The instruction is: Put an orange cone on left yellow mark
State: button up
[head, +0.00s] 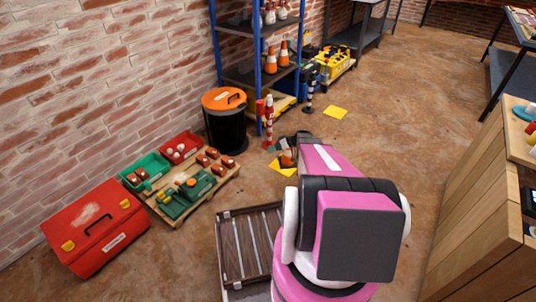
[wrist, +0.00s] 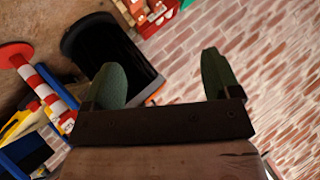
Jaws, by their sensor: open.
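The left yellow mark (head: 276,164) lies on the floor in front of the shelf, partly covered. An orange cone (head: 288,158) appears to stand on it, partly hidden by my pink arm. My gripper (head: 284,142) is just beyond and above that cone in the head view. In the wrist view my gripper (wrist: 163,78) has its two green fingertips wide apart, with nothing between them; the cone cannot be made out there. Two more orange cones, one (head: 271,62) and another (head: 284,54), stand on the blue-post shelf. The right yellow mark (head: 335,113) is bare.
A black bin with an orange lid (head: 224,100) and red-white posts (head: 269,115) stand close to my gripper. A pallet with tools (head: 190,210), a red toolbox (head: 95,228) and a crate (head: 232,215) lie left. A wooden counter (head: 475,205) is right. Floor between is clear.

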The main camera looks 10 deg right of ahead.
jog(key=s+a+r+m+g+h, duration=0.1)
jog(key=s+a+r+m+h, duration=0.2)
jog(key=s+r, duration=0.8)
jog(key=s+a+r+m+g+h, duration=0.2)
jog(key=s+a+r+h, duration=0.6)
jog(key=s+r, duration=0.4)
jog(key=s+m, duration=0.1)
jog(key=s, duration=0.3)
jog(key=shift+s+m+g, duration=0.25)
jog(key=shift+m+g, duration=0.05)
jog(key=shift+m, duration=0.1)
